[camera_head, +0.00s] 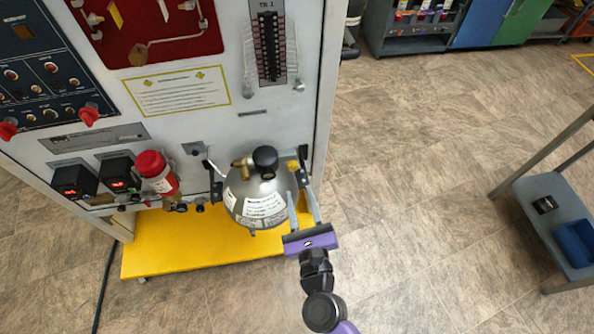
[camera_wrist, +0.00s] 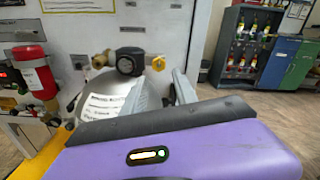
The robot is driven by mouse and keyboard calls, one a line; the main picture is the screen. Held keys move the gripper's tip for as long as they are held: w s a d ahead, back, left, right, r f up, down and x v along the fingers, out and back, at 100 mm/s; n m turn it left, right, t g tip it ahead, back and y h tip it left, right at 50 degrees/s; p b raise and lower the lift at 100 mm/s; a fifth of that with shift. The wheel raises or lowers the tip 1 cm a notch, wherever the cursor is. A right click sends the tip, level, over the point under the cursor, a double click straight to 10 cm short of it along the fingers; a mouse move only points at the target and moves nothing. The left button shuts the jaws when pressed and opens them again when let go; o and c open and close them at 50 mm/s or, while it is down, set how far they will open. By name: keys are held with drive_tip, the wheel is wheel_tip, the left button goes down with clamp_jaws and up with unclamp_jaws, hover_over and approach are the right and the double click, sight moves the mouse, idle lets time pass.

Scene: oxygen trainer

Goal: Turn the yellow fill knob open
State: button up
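The yellow fill knob (camera_head: 292,165) is on the lower right of the white panel, just right of the grey cylinder's black valve cap. In the wrist view the yellow knob (camera_wrist: 159,63) shows above and between my finger tips. My gripper (camera_head: 297,182) is open, with a gap between its two fingers and nothing in it. It also shows in the wrist view (camera_wrist: 163,80), pointing toward the panel. The fingers look close in front of the knob; I cannot tell whether they touch it. The knob's lower part is partly hidden in the head view.
The grey cylinder (camera_head: 258,196) with its black cap (camera_head: 265,158) stands close left of my fingers, held by black brackets. A red bottle (camera_head: 156,172) is further left. The yellow base (camera_head: 190,245) juts out below. Open floor lies right, before a grey cart (camera_head: 540,192).

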sight(293, 169)
drive_tip(key=x, duration=0.7)
drive_tip(key=shift+w+a, duration=0.25)
drive_tip(key=shift+w, duration=0.1)
clamp_jaws()
